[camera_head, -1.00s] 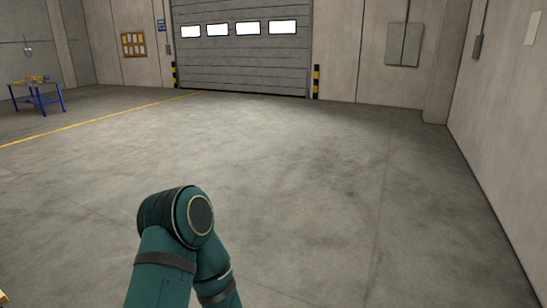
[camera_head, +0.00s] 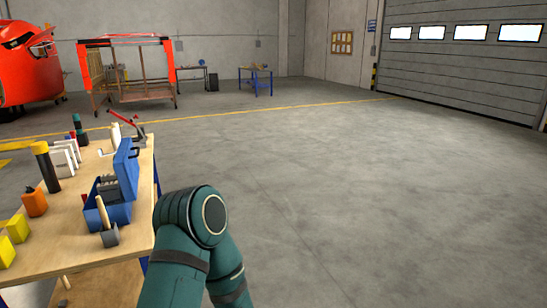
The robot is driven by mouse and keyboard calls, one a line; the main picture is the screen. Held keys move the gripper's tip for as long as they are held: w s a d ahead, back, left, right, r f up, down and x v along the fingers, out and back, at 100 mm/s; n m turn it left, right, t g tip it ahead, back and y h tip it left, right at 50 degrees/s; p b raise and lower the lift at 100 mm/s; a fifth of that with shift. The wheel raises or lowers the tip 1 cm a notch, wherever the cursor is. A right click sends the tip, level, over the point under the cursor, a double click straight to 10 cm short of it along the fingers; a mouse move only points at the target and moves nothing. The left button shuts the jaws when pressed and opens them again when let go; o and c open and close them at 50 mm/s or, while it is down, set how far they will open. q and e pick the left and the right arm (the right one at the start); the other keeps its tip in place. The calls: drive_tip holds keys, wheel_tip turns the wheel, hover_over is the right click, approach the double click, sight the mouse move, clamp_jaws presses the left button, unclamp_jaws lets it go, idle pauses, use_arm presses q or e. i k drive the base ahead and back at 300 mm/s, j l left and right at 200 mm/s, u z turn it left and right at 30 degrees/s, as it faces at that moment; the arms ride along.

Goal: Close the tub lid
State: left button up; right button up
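A blue tub (camera_head: 92,214) stands on the wooden workbench at the left. Its blue lid (camera_head: 126,172) is open and stands up along the tub's right side. Grey items show inside the tub. A hammer (camera_head: 108,236) with a wooden handle and dark head is at the tub's near side, partly covering it. A teal arm link of mine rises at the bottom centre, to the right of the bench. Neither of my grippers is in view.
The workbench (camera_head: 60,248) also holds an orange container (camera_head: 35,201), yellow blocks (camera_head: 18,228), a black cylinder with a yellow top (camera_head: 46,168) and white binders (camera_head: 66,155). A red-framed cart (camera_head: 128,72) stands far back. The floor right of the bench is clear.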

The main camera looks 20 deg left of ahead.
sight(131, 164)
drive_tip(key=i+u, duration=0.15)
drive_tip(key=u, duration=0.35)
drive_tip(key=i+u, duration=0.2)
drive_tip(key=u, duration=0.3)
drive_tip(key=i+l+u, duration=0.15)
drive_tip(key=u, duration=0.3)
drive_tip(key=i+l+u, duration=0.1)
drive_tip(key=u, duration=0.2)
drive_tip(key=i+l+u, duration=0.3)
drive_tip(key=k+j, duration=0.05)
drive_tip(key=j, duration=0.05)
